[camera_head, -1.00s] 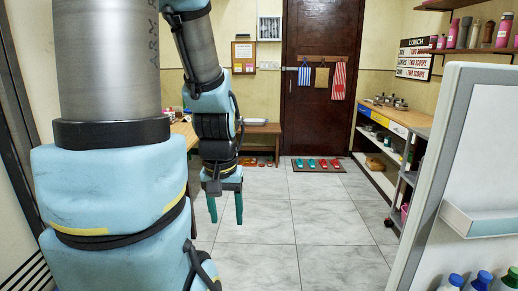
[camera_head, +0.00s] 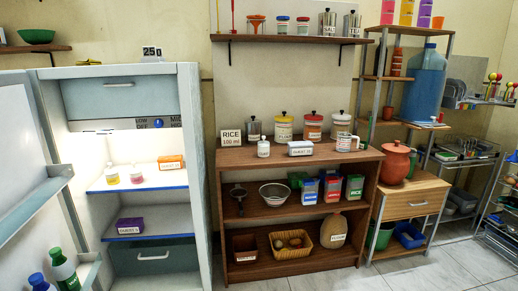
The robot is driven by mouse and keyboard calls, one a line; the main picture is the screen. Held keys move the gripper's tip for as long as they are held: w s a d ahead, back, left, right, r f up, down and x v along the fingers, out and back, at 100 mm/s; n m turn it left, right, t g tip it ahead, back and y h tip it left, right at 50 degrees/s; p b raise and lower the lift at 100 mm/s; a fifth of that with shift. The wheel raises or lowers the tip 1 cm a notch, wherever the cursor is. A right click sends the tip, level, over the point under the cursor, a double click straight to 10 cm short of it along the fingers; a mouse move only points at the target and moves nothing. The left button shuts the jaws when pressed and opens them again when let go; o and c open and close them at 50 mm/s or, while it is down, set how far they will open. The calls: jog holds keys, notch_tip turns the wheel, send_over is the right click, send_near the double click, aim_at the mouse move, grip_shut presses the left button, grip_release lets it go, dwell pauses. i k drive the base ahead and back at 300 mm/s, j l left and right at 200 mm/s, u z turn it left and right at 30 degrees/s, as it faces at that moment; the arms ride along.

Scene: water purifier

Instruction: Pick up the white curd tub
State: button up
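I cannot pick out the white curd tub for certain, as the labels are too small to read. A white box with a dark label (camera_head: 300,148) lies on top of the wooden shelf unit. A small white bottle or jar (camera_head: 263,147) stands to its left, and a white mug-like container (camera_head: 345,142) to its right. My gripper is not in view.
The open fridge door (camera_head: 30,190) with bottles (camera_head: 62,268) fills the left. The wooden shelf unit (camera_head: 290,215) stands right of the fridge, holding jars, a bowl and a basket. An orange pot (camera_head: 397,162) sits farther right. Tiled floor (camera_head: 435,270) is clear at bottom right.

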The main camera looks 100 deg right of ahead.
aim_at(263, 151)
jog(key=k+l+z, duration=0.15)
jog(key=l+z, duration=0.3)
jog(key=k+l+z, duration=0.1)
jog(key=l+z, duration=0.2)
jog(key=z, duration=0.15)
jog(key=l, duration=0.65)
jog(key=i+l+z, duration=0.15)
jog(key=l, duration=1.2)
jog(key=i+l+z, duration=0.15)
jog(key=l, duration=0.5)
